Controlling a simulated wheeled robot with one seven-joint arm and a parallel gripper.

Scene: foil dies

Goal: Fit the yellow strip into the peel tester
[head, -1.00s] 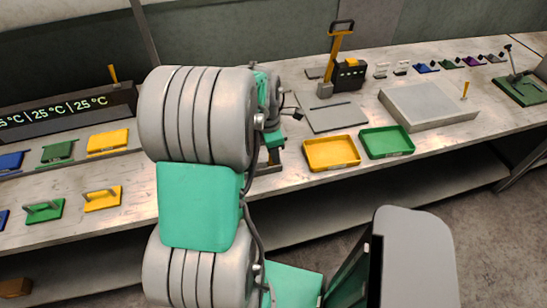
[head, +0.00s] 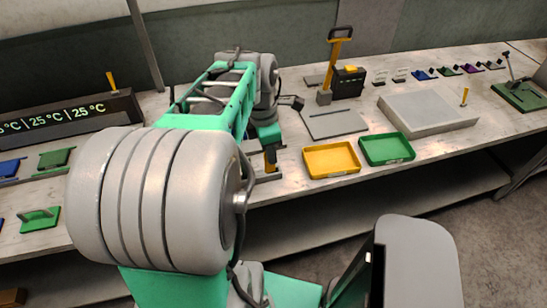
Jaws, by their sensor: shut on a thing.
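My gripper (head: 270,148) points down at the end of my arm, near the front of the bench, left of the yellow tray. Its fingers are small and dark here. It is shut on a small yellow piece, which looks like the yellow strip (head: 271,164). Just below and around it is a low grey stand (head: 264,176), which may be the peel tester; my arm hides much of it. I cannot tell whether the strip touches the stand or is seated in it.
A yellow tray (head: 331,173) and a green tray (head: 412,149) lie to the right. Behind them are a flat grey plate (head: 335,122), a yellow-handled device (head: 338,50) and a grey block (head: 428,109). A temperature display (head: 65,116) stands at left.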

